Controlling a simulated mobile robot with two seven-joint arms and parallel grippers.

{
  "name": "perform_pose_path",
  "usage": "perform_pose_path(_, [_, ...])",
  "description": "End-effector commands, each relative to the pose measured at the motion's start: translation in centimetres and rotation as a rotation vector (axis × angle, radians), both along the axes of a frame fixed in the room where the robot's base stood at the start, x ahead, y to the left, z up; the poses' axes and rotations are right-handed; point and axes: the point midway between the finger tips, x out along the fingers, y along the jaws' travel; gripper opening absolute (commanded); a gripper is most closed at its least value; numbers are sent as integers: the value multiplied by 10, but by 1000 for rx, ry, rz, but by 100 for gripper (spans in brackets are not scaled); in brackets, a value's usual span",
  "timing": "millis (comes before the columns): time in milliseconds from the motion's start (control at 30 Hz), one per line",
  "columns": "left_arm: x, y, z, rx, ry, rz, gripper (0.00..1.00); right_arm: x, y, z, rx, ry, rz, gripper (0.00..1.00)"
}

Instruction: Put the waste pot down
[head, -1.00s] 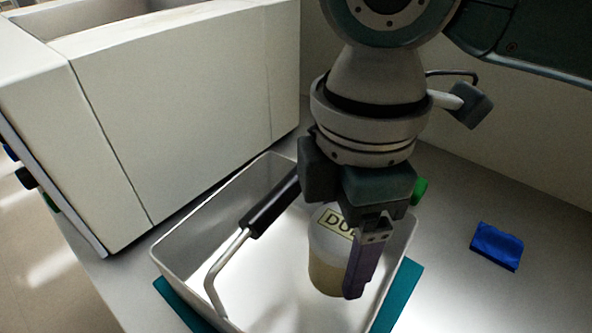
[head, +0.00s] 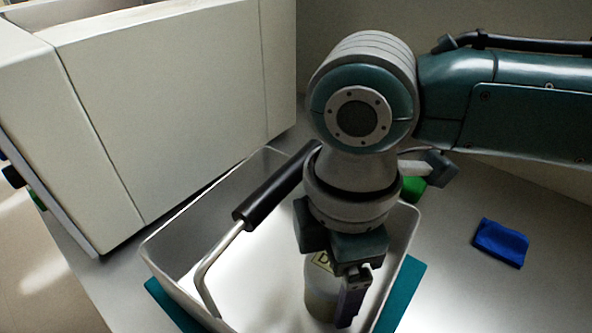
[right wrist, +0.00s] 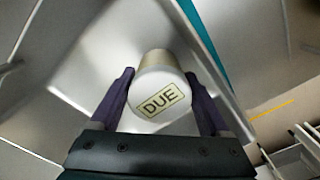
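The waste pot (head: 319,292) is a small beige pot with a white lid marked "DUE". In the head view it is inside the outline of the grey metal tray (head: 180,272), toward its near right part. My right gripper (head: 345,300) points down with a finger on each side of the pot. In the right wrist view the pot's lid (right wrist: 160,103) sits between the two dark fingers, which appear to press on its sides. I cannot tell whether the pot's base touches the tray floor. My left gripper is not in view.
A blue folded cloth (head: 501,243) lies to the right, and a green object (head: 413,188) is behind the arm. A large white box (head: 170,100) stands at left.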

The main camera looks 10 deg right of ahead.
Motion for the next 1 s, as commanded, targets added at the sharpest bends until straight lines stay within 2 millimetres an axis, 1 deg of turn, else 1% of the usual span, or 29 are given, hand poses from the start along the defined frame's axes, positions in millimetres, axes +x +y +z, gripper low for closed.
perform_pose_path(33, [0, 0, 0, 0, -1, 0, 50, 0, 0, 0, 0, 0, 0, 87])
perform_pose_path(133, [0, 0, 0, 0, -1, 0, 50, 0, 0, 0, 0, 1, 0, 98])
perform_pose_path(167, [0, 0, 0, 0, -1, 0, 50, 0, 0, 0, 0, 1, 0, 100])
perform_pose_path(367, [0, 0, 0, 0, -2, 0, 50, 0, 0, 0, 0, 1, 0, 100])
perform_pose_path(467, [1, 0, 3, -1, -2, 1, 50, 0, 0, 5, 0, 0, 0, 100])
perform_pose_path(567, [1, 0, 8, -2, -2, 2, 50, 0, 0, 19, 1, 0, 1, 100])
perform_pose_path(800, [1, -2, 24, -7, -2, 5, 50, 2, 0, 74, 1, -3, 1, 100])
perform_pose_path(900, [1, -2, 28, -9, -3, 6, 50, 2, 0, 94, 1, -2, 1, 100])
perform_pose_path(1000, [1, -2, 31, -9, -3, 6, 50, 2, 0, 110, 1, -1, -1, 100])
